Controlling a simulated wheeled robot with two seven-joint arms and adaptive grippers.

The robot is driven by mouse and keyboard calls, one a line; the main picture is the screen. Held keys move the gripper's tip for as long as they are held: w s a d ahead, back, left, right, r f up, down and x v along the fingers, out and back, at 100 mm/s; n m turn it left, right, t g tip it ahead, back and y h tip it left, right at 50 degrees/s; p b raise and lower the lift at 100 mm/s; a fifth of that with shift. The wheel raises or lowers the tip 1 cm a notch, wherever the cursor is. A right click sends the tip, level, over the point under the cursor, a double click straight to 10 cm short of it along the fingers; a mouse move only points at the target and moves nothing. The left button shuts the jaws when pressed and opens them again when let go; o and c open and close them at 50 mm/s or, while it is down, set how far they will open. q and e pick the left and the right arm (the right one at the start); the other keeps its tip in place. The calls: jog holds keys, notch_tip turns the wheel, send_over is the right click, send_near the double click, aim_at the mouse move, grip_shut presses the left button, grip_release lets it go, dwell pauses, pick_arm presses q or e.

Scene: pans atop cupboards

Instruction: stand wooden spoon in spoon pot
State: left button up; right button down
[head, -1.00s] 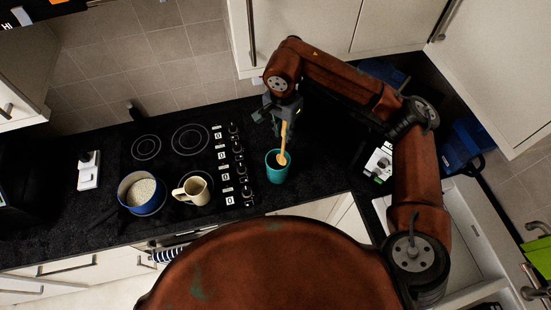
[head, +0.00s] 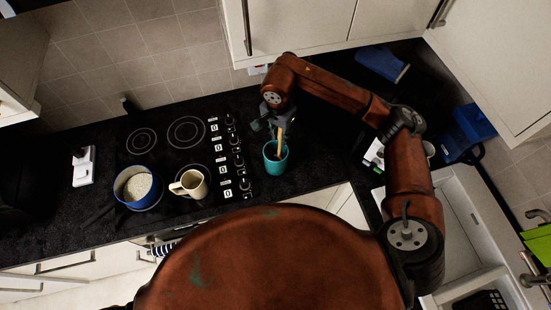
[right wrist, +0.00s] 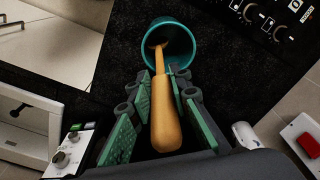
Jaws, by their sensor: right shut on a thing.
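The teal spoon pot (head: 276,161) stands upright on the black worktop, right of the hob knobs. My right gripper (head: 277,126) is above it, shut on the wooden spoon (head: 281,136). In the right wrist view the spoon's thick handle (right wrist: 165,125) lies between the green-padded fingers (right wrist: 163,92). Its thin far end runs into the mouth of the pot (right wrist: 174,31). The spoon's head is inside the pot and mostly hidden. The fingertips are close to the pot's rim. My left gripper is not in view.
A blue pan (head: 137,187) and a cream jug (head: 189,184) stand on the hob (head: 160,150), left of the pot. A wall cupboard (head: 290,30) hangs above and behind my right arm. A sink (head: 462,215) is at the right.

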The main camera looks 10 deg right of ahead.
jog(key=shift+f, duration=0.55)
jog(key=c, duration=1.7)
grip_release()
jog(key=shift+c, duration=0.2)
jog(key=shift+r, duration=0.1)
jog(key=r, duration=1.1)
jog(key=shift+s+a+r, duration=0.3)
jog(key=shift+r, duration=0.1)
